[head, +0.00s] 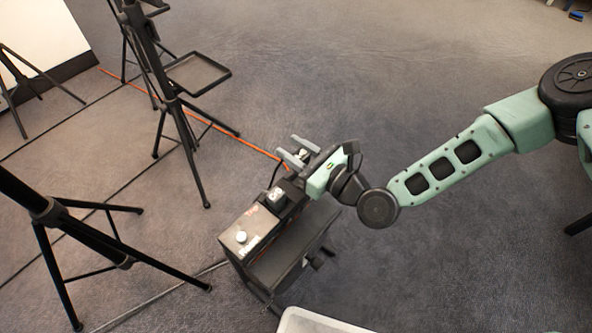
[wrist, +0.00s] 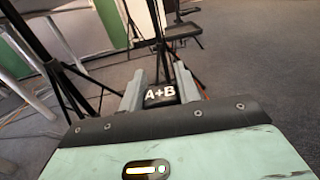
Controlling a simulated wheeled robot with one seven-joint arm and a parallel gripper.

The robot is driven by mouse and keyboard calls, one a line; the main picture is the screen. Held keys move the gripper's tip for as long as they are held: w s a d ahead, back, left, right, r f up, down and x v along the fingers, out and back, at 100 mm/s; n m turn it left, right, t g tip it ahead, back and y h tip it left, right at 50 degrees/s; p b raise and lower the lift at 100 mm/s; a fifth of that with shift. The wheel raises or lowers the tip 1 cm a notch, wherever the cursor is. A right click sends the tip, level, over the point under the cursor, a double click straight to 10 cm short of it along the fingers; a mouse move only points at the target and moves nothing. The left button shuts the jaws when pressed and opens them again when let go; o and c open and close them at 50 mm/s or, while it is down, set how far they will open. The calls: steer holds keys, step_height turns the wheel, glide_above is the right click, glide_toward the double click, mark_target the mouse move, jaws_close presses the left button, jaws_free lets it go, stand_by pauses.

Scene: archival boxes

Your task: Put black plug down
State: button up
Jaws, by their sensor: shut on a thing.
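My gripper (head: 292,150) is shut on a small dark thing with a whitish face, which I take for the black plug (head: 303,154). In the wrist view the plug (wrist: 161,95) is black with a white "A+B" label, and it sits between the two grey fingers (wrist: 155,88). In the head view the gripper is just beyond the upper end of a black box (head: 285,262). I cannot tell whether the plug touches anything besides the fingers.
The box's top carries a white knob (head: 241,237) and a black block with a white label (head: 276,195). Black tripod stands (head: 125,260) are at left, one with a small tray (head: 197,72). An orange cable (head: 245,143) runs along the floor. Open carpet lies at upper right.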

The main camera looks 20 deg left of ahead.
steer(key=shift+f+b, duration=1.05)
steer(key=shift+f, duration=1.55)
steer(key=shift+f, duration=0.2)
steer(key=o, duration=1)
steer(key=shift+r, duration=0.1)
steer(key=shift+r, duration=0.2)
steer(key=p+v, duration=0.4)
steer(key=v, duration=0.8)
steer(key=shift+f, duration=0.15)
